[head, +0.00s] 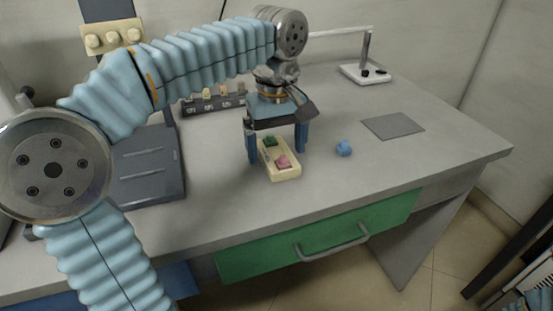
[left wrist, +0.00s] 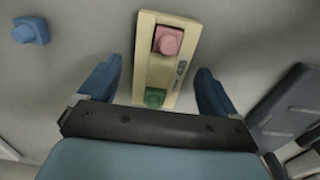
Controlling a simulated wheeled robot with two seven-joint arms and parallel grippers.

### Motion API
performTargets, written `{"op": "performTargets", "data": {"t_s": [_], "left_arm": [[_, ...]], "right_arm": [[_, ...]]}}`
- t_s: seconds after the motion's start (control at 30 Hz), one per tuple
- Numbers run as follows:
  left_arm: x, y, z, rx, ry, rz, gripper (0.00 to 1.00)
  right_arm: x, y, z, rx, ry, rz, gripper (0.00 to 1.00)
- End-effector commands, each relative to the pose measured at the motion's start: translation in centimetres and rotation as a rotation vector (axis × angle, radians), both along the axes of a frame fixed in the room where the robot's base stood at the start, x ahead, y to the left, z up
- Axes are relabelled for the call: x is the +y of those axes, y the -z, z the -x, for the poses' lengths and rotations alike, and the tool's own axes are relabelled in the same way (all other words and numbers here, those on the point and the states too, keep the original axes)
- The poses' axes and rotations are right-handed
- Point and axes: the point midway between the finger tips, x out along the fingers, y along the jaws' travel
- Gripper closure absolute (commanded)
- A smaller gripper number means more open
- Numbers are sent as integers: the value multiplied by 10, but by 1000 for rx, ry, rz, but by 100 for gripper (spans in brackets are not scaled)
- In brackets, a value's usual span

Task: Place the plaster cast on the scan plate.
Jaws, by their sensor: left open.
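My left gripper (head: 277,150) is open, pointing down over the worktop. Its two blue fingers stand either side of a cream box (head: 285,173) with a green block and a pink block on top. The wrist view shows the box (left wrist: 155,68) between and beyond the fingers (left wrist: 159,78), with a gap on each side. A small blue lump (head: 344,148) lies on the worktop to the right; it also shows in the wrist view (left wrist: 30,30). Nothing is clearly recognisable as a plaster cast; the blue lump may be it. A flat grey square (head: 393,126), likely the scan plate, lies bare farther right.
A dark rack (head: 213,103) with small pale pieces stands at the back. A white-based stand (head: 365,73) is at the back right. A dark grey unit (head: 147,165) is at the left. A green drawer (head: 320,240) with a handle is below the front edge. The worktop's right front is clear.

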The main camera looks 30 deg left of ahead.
Motion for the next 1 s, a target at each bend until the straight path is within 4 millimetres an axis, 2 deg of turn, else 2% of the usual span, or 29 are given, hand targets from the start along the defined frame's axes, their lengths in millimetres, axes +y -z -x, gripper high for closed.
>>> {"op": "performTargets", "data": {"t_s": [0.1,0.3,0.77,1.0], "left_arm": [[0,7,0,0,0,0,8],[0,7,0,-1,0,1,10],[0,7,0,-1,1,0,80],[0,5,0,-2,1,1,81]], "right_arm": [[0,1,0,0,0,0,57],[0,1,0,0,0,0,57],[0,1,0,0,0,0,57],[0,1,0,0,0,0,57]]}}
